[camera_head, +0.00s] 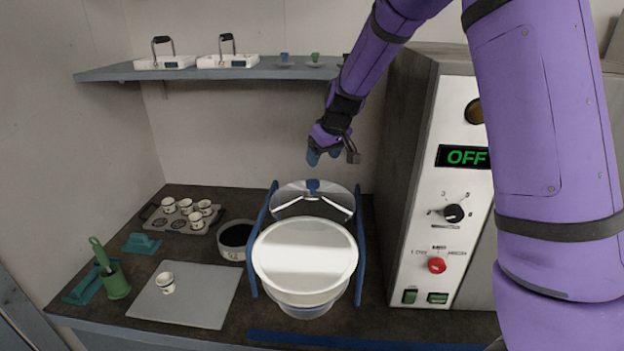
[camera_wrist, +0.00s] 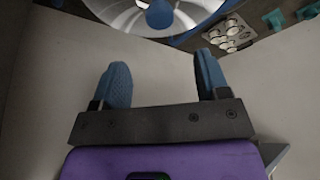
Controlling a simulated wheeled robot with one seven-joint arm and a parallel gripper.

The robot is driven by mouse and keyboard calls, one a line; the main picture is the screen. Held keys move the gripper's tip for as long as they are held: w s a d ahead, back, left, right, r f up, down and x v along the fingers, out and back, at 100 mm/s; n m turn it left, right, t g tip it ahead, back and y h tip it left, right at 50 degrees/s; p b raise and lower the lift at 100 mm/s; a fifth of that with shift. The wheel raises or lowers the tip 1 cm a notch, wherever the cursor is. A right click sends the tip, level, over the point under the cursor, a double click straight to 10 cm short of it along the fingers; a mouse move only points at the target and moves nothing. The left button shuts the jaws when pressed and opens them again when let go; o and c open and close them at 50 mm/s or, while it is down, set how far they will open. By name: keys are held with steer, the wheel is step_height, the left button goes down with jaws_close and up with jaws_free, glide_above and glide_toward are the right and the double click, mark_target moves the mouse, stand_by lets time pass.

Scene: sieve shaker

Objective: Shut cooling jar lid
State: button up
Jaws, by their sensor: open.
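The cooling jar (camera_head: 300,311) is a clear vessel between blue side supports, with a broad white round dish (camera_head: 305,258) at its top. Its clear lid (camera_head: 290,205) stands raised and tilted at the back of the jar, with a blue knob (camera_head: 312,186) near its upper edge. My gripper (camera_head: 322,157) is above and behind the lid, apart from it. In the wrist view, my gripper (camera_wrist: 163,70) has its blue fingers spread with nothing between them. The lid's blue knob (camera_wrist: 159,14) shows beyond them at the top edge.
The control box (camera_head: 440,200), its display reading OFF, stands close on the right. A shelf (camera_head: 130,73) runs above the bench. Left of the jar are a dark-filled bowl (camera_head: 234,238), a cup tray (camera_head: 168,222), a grey mat (camera_head: 205,305) and a green holder (camera_head: 117,284).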

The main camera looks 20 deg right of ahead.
mark_target(313, 182)
steer(key=x, duration=1)
steer(key=shift+f, duration=0.35)
